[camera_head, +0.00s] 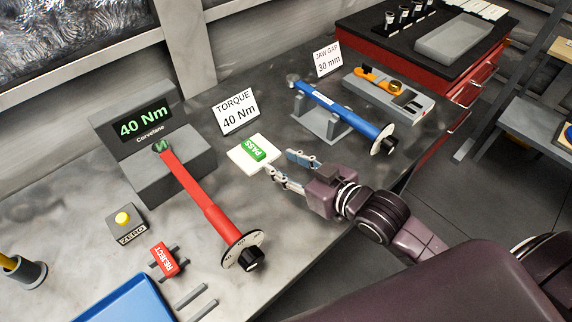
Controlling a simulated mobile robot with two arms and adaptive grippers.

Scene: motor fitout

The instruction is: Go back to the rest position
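My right gripper (280,163) is over the bench with its two fingers apart and nothing between them. Its fingertips are just right of a green PASS block (253,149), which lies on a white pad (240,161). I cannot tell whether a fingertip touches the pad. My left gripper is not in view.
A red torque wrench (195,190) reaches from a grey tester (165,165) reading 40 Nm. A blue torque wrench (345,115) rests on a grey stand behind my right gripper. A ZERO button box (126,223), red REJECT block (164,259) and blue tray (128,302) are left.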

